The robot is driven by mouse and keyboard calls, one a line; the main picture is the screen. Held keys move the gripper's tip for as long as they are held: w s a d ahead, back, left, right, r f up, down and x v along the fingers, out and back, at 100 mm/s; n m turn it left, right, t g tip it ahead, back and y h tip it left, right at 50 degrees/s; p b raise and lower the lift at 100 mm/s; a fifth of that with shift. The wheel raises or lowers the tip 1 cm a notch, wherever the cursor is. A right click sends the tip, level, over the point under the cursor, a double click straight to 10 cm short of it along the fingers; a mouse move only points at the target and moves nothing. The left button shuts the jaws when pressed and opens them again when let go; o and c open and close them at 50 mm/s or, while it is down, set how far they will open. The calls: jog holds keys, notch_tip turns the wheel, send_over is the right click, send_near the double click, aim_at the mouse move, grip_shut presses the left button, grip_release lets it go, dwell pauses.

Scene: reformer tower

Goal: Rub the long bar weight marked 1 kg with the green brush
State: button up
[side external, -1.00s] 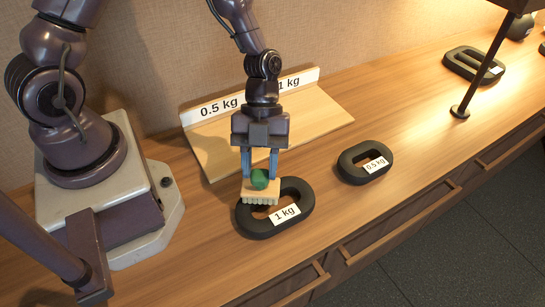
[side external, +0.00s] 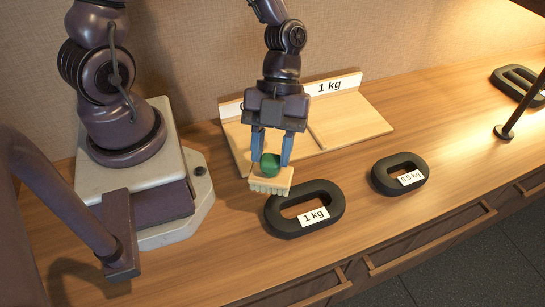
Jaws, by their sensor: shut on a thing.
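My gripper (side external: 271,160) is shut on the green brush, holding it by its round green knob. The brush (side external: 269,182) has a pale wooden block with bristles facing down, slightly tilted. It is at the upper left edge of the black oval ring weight marked 1 kg (side external: 330,197); I cannot tell whether the bristles touch it. That weight lies flat on the wooden top with its label facing the camera. A longer black weight (side external: 510,86) lies at the far right, partly behind a lamp stand and cut by the frame; its marking is not readable.
A smaller black ring weight marked 0.5 kg (side external: 381,181) lies to the right. Behind my gripper is a wooden tray (side external: 355,122) with two sections, its back labelled 1 kg and another label mostly hidden. A lamp stand (side external: 506,131) stands at right. Drawers (side external: 425,245) line the front.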

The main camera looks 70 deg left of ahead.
jog(key=shift+r, duration=1.3)
